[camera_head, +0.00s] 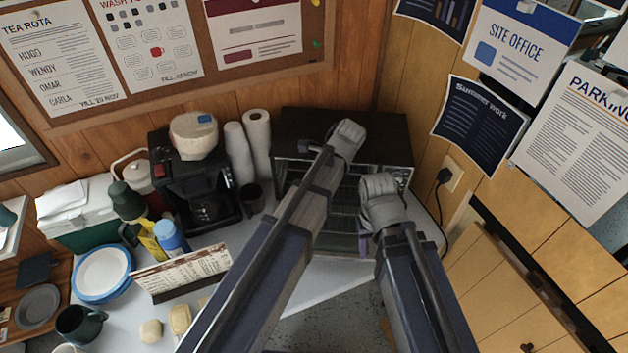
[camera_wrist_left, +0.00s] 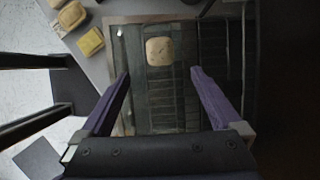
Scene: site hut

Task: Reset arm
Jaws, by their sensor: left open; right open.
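My left arm (camera_head: 315,200) comes up from the bottom of the head view and ends in front of the dark oven (camera_head: 290,160); its fingers are hidden there. In the left wrist view my left gripper (camera_wrist_left: 160,72) is open, its two purple fingers apart with nothing between the tips. Beyond them is a dark framed rack (camera_wrist_left: 205,95) with a pale bread-like piece (camera_wrist_left: 160,51) on it. My right arm bends at the wrist in front of the oven's right part, and my right gripper (camera_head: 363,224) is small and mostly hidden there. It is open.
The white counter (camera_head: 125,305) on the left holds a coffee maker (camera_head: 195,190), paper rolls (camera_head: 257,130), a blue-rimmed plate stack (camera_head: 102,272), a standing card (camera_head: 182,272) and pale bun-like pieces (camera_head: 180,318). A wooden wall and cabinets (camera_head: 500,285) close off the right.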

